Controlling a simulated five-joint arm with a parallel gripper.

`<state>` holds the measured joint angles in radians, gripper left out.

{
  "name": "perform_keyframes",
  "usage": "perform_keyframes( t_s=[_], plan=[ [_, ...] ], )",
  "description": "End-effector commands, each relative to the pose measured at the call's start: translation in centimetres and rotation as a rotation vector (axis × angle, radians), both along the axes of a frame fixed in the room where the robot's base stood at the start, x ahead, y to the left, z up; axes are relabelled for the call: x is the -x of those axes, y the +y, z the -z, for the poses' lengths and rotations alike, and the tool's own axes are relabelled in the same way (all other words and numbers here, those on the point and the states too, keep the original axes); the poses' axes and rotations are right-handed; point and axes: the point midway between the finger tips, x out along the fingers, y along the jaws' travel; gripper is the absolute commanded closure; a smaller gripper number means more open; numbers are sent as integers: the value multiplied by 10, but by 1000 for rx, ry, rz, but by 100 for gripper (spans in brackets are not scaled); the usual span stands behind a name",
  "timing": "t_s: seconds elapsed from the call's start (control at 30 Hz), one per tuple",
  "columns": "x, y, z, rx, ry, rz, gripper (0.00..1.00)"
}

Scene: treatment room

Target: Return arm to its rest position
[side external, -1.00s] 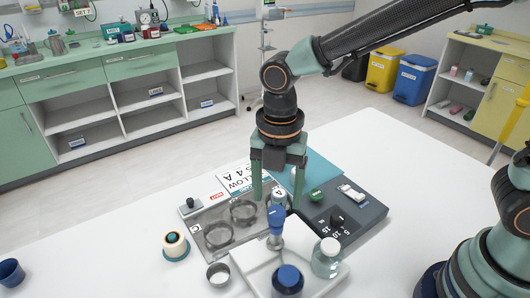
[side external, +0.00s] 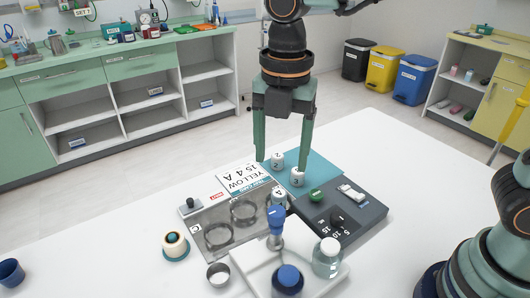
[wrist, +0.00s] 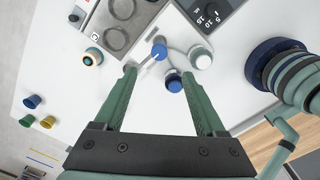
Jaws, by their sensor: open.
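My gripper (side external: 283,161) hangs above the back of the work area in the side view, its two green fingers apart with nothing between them. In the wrist view my gripper (wrist: 165,72) is also open, with the white table between its fingers. Below its tips in the side view are the teal mat (side external: 322,168) and small white numbered pieces, one marked 2 (side external: 277,160) and another to its right (side external: 298,177). The exact gap between fingertips and pieces cannot be told.
A blue cup (side external: 10,272) stands at far left.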

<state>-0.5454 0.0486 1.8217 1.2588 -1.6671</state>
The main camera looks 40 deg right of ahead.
Motion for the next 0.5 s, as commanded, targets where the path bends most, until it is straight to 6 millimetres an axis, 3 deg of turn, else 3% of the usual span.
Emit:
perform_keyframes(
  t_s=[0.17,0.5],
  plan=[
    [-2,-40,-11,-53,-67,368,27],
    [14,-137,-20,-280,-209,1405,27]
  ],
)
